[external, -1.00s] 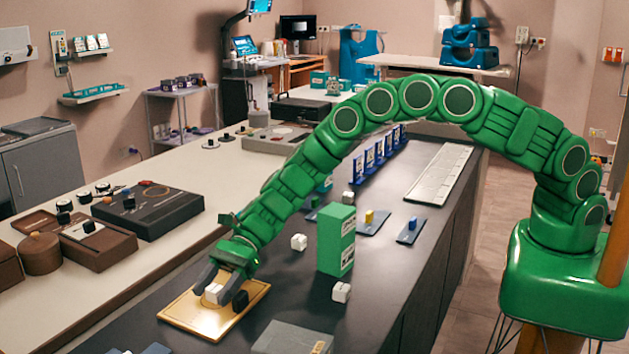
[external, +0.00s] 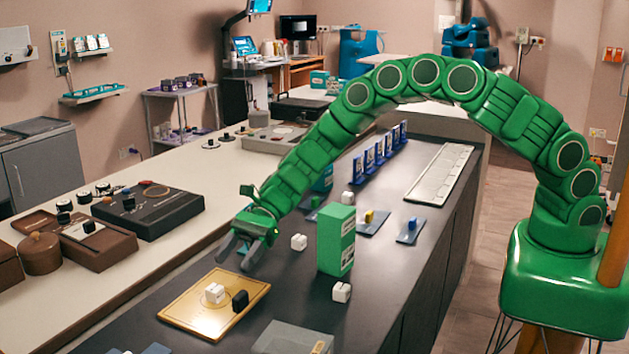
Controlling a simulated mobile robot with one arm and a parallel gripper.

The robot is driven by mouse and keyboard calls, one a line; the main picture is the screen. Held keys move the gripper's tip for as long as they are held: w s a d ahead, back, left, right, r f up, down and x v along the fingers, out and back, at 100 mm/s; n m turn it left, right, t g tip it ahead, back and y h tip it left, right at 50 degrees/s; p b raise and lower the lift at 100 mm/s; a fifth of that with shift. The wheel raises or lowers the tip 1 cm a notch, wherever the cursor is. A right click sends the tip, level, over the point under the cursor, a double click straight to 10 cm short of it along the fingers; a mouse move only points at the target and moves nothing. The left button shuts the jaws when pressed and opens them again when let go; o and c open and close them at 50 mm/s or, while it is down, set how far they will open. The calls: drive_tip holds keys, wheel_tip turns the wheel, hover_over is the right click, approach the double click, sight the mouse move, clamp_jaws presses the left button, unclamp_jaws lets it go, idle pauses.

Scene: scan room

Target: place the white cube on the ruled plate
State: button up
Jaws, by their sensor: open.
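A long pale plate (external: 438,180) with fine markings lies at the counter's far right. I cannot tell for certain which plate is the ruled one. My gripper (external: 238,255) is open and empty, above and behind the gold plate, apart from its cubes.
A tall green box (external: 336,240) stands on the counter right of my gripper. A grey translucent box (external: 285,340) is at the front.

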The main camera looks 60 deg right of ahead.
drive_tip(key=shift+v, duration=1.8)
